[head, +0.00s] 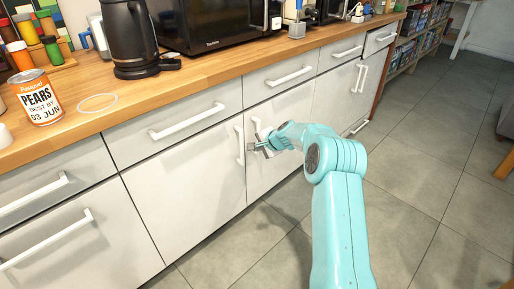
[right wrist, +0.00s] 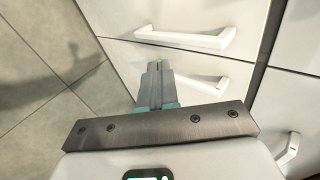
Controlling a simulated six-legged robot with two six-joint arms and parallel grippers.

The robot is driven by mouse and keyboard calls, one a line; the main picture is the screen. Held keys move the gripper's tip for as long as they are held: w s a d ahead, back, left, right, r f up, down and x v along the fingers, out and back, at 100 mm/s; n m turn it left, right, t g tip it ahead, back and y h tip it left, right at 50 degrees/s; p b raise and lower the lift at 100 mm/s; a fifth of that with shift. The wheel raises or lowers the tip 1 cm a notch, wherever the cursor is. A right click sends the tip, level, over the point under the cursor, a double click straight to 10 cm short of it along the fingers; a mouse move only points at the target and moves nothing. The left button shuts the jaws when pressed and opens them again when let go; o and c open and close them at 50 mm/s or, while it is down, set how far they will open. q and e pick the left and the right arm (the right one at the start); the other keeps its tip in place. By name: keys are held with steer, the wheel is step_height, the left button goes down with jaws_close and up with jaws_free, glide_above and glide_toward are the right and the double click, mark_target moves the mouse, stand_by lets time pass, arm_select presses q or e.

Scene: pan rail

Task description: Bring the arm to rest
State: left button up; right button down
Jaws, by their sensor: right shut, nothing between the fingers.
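My right arm, teal, reaches in from the bottom right of the head view. Its gripper (head: 257,147) is in front of the white lower cabinet doors, by two upright door handles (head: 240,146). In the right wrist view the gripper (right wrist: 158,68) has its fingers together with nothing between them. White bar handles (right wrist: 190,38) show beyond the fingertips there. I cannot tell whether the fingers touch a handle. My left gripper is not in view.
The wooden counter (head: 205,72) runs above the cabinets. Drawer handles (head: 187,121) stick out from the fronts.

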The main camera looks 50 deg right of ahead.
steer(key=d+v, duration=0.1)
steer(key=v, duration=0.7)
steer(key=shift+a+r, duration=0.15)
steer(key=shift+r, duration=0.35)
steer(key=shift+s, duration=0.2)
